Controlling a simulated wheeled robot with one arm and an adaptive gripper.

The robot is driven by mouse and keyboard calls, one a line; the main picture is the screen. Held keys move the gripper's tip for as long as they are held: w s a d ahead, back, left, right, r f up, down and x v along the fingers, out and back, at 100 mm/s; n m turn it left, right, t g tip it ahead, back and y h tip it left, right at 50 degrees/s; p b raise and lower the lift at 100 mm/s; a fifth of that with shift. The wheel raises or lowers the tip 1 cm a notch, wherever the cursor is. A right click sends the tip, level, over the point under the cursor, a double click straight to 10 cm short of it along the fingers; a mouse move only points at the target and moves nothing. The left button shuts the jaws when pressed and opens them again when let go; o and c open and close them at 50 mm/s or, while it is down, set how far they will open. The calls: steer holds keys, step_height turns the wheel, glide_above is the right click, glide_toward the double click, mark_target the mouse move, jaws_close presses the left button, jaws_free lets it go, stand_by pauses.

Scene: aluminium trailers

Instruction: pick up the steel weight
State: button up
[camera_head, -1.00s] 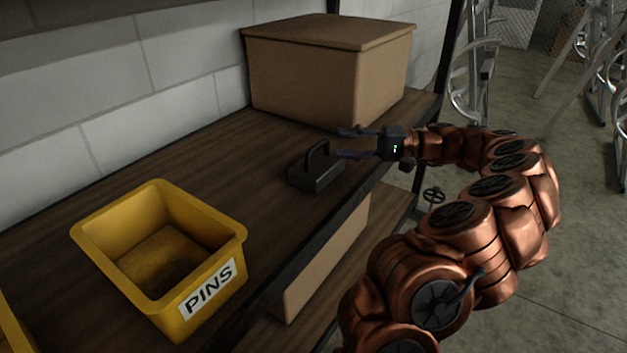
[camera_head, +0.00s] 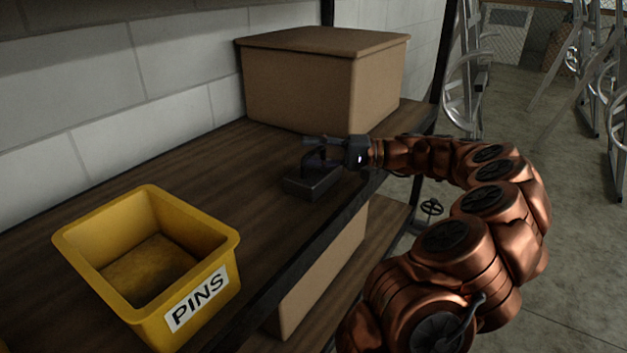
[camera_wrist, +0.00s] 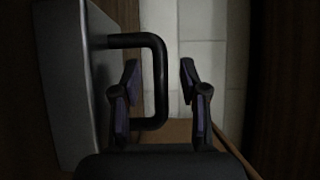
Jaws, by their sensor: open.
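The steel weight (camera_head: 313,184) is a dark block with a looped handle on top. It sits on the wooden shelf (camera_head: 220,172) near the front edge. In the wrist view its grey block (camera_wrist: 75,85) is at the left, and its black handle (camera_wrist: 158,80) reaches right between the fingers. My gripper (camera_head: 312,148) is at the handle, over the block. In the wrist view my gripper (camera_wrist: 158,82) is open, with one finger on each side of the handle's outer bar. I cannot tell whether either finger touches it.
A yellow bin (camera_head: 213,262) marked PINS stands on the shelf at the front left. A large brown box (camera_head: 300,85) stands behind the weight. Another box (camera_head: 320,265) is on the lower shelf. A block wall (camera_head: 100,100) backs the shelf.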

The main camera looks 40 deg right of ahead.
jaws_close()
stand_by(0.3)
stand_by(0.4)
steer(key=shift+r, duration=0.15)
